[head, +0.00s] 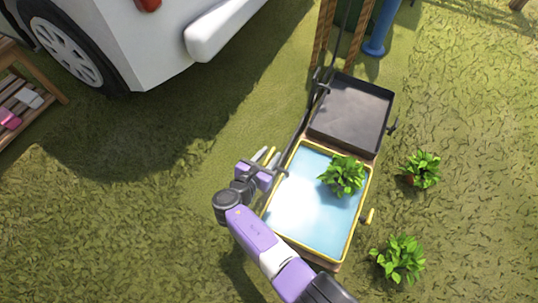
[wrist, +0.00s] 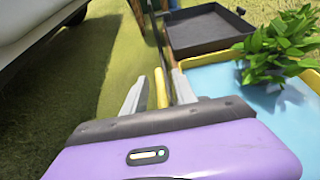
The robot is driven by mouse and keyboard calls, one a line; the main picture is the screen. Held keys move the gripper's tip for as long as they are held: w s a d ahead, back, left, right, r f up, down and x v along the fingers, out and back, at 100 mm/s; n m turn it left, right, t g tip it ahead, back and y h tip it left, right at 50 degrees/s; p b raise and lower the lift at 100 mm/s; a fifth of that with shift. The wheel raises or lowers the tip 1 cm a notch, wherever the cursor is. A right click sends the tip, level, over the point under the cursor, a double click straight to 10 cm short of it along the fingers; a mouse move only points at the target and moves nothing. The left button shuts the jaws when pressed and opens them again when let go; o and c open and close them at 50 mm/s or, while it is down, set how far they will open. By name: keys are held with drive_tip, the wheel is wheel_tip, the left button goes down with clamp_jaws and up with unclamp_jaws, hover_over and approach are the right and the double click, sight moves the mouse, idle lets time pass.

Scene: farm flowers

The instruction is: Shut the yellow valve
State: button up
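A yellow valve handle (wrist: 161,88) stands as a slim bar beside the left side of a water-filled basin (head: 305,247) with a yellow rim. It also shows in the head view (head: 269,156), small and partly hidden by my gripper. My gripper (wrist: 157,85) is open, with one grey finger on each side of the yellow handle in the wrist view. A gap shows on the left; the right finger is close, and I cannot tell if it touches. The gripper also shows in the head view (head: 264,157) at the basin's left edge.
A black tray (head: 351,112) adjoins the basin's far end, with a dark pipe along the left. A leafy plant (head: 343,175) sits in the basin; two more stand on the grass at right. A small yellow knob (head: 369,216) is on the basin's right side. A white vehicle (head: 150,40) is upper left.

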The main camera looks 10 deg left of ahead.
drive_tip(key=shift+s, duration=0.1)
drive_tip(key=p+v, duration=0.4)
drive_tip(key=v, duration=0.3)
drive_tip(key=shift+s+r, duration=0.15)
drive_tip(key=shift+s, duration=0.15)
drive_tip(key=shift+a, duration=0.15)
